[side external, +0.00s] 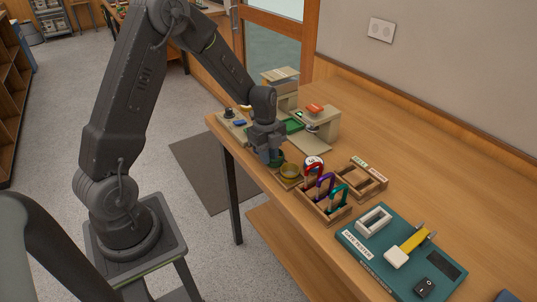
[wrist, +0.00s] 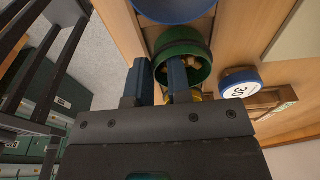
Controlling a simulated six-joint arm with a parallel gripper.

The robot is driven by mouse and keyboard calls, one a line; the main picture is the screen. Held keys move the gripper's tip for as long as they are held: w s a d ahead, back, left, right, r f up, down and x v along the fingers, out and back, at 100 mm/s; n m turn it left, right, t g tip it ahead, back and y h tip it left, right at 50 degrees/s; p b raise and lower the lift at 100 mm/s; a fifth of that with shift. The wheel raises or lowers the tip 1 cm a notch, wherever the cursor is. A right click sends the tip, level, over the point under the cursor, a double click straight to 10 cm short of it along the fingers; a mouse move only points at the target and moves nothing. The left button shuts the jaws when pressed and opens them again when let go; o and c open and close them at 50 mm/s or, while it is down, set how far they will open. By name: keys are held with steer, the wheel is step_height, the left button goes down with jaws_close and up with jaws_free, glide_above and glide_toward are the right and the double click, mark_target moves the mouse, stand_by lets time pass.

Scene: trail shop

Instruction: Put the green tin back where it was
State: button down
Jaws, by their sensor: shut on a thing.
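The green tin (wrist: 198,66) is an open round tin with small tan pieces inside. In the side view only part of the green tin (side external: 277,156) shows below my gripper (side external: 269,156), near the table's front edge. In the wrist view my gripper (wrist: 160,78) has one finger outside the tin's wall and the other over its opening, so it is shut on the wall. I cannot tell whether the tin's base touches the surface. A yellow tin (side external: 290,171) stands just to the right of it, and a blue round tin (wrist: 172,12) shows at the wrist view's top edge.
A round white-faced tape (wrist: 240,84) marked 30 lies close by. A wooden rack (side external: 322,208) holds red, purple and teal carabiners. Behind are a wooden tray (side external: 362,181) and a beige stand (side external: 318,121) with an orange item. A teal board (side external: 385,268) lies right. The table's back right is clear.

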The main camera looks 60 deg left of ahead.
steer(key=shift+f, duration=0.1)
steer(key=c, duration=1.1)
jaws_free()
steer(key=shift+o, duration=0.2)
step_height(320, 180, up, 11)
steer(key=a, duration=0.1)
steer(key=s+d+r+n+t, duration=0.1)
steer(key=s+d+r+n, duration=0.3)
steer(key=r, duration=0.3)
steer(key=s+d+r+n+t, duration=0.2)
steer(key=s+d+n, duration=0.2)
steer(key=s+n, duration=0.3)
steer(key=s+d+r+n+t+y, duration=0.1)
steer(key=s+d+r+n+t, duration=0.1)
steer(key=s+d+n, duration=0.3)
steer(key=shift+s+d+r+n+t, duration=0.15)
steer(key=shift+s+r+n+t, duration=0.15)
steer(key=shift+s+n, duration=1.05)
